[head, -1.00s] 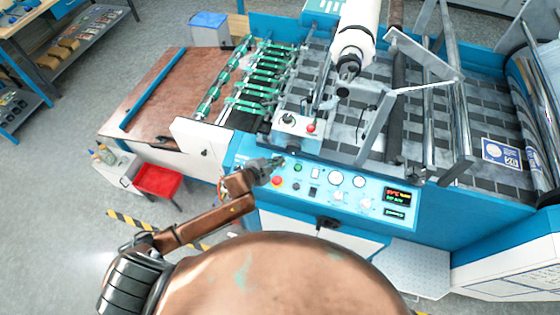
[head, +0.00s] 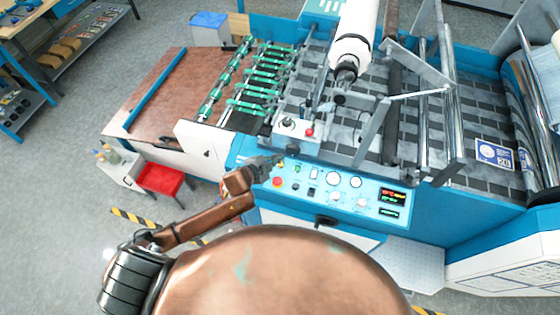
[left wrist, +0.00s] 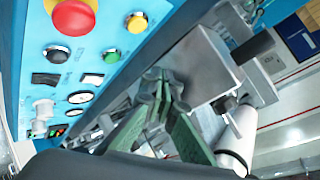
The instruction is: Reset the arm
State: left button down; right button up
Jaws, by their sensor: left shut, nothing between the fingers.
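My left arm comes in from the lower left in the head view, and its gripper (head: 272,161) is at the left end of the blue control panel (head: 318,183). In the left wrist view the gripper (left wrist: 160,78) has its fingers together with nothing between them. The red button (left wrist: 73,15) on the panel is large at the upper left of that view, with green and yellow buttons beside it. The fingers appear apart from the buttons. My right gripper is in neither view.
The laminating machine has a white roll (head: 357,30) above its bed and green feed rollers (head: 258,80) at left. Grey floor (head: 60,190) is open at far left.

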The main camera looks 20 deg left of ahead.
pick_arm(q)
jog(key=shift+f, duration=0.1)
dwell(0.4)
jog(key=s+a+f+n+g+y, duration=0.15)
jog(key=s+a+n, duration=0.4)
jog(key=s, duration=0.55)
jog(key=s+a+f+n+g+y, duration=0.1)
jog(key=s+a+n+g+y, duration=0.2)
jog(key=s+a, duration=0.6)
jog(key=s+a+f+n+g+y, duration=0.1)
jog(key=s+a+n+g, duration=0.4)
jog(key=s, duration=0.8)
notch_tip(320, 180, down, 38)
jog(key=s+d+t+b, duration=0.1)
jog(key=d+b, duration=0.2)
jog(key=b, duration=0.7)
jog(key=s+f+b, duration=0.4)
jog(key=s+f, duration=0.6)
jog(key=f, duration=0.3)
jog(key=s+f+g+b, duration=0.1)
jog(key=s+f+b, duration=0.3)
jog(key=s+f, duration=0.6)
notch_tip(320, 180, down, 5)
jog(key=shift+a+r+h, duration=0.2)
jog(key=shift+h, duration=0.25)
